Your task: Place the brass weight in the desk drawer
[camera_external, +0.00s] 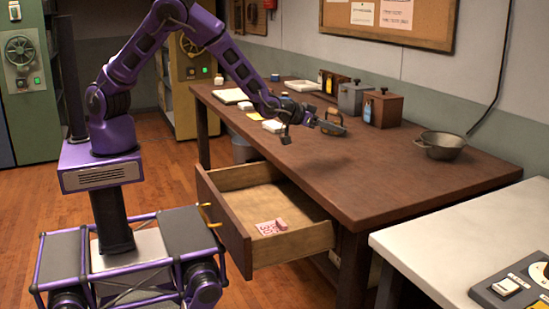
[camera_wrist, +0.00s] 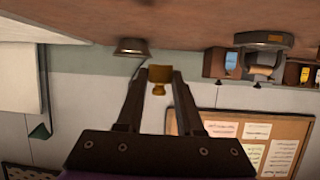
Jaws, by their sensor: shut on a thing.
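The brass weight (camera_wrist: 158,76) is a small golden piece with a knob, held between the fingertips of my gripper (camera_wrist: 160,86) in the wrist view, where the scene appears upside down. The desk drawer (camera_external: 294,246) is pulled open at the desk's near left end, below and left of my gripper. Inside it lie a red-and-white patterned paper (camera_external: 268,228) and a small pink block (camera_external: 282,224).
The brown desk (camera_external: 400,175) has a clear middle. A metal bowl (camera_external: 443,146) stands at its right, with boxes (camera_external: 383,108) and bottles along the back. A white table (camera_external: 450,240) stands at the front right. A pinboard (camera_external: 400,18) hangs on the wall.

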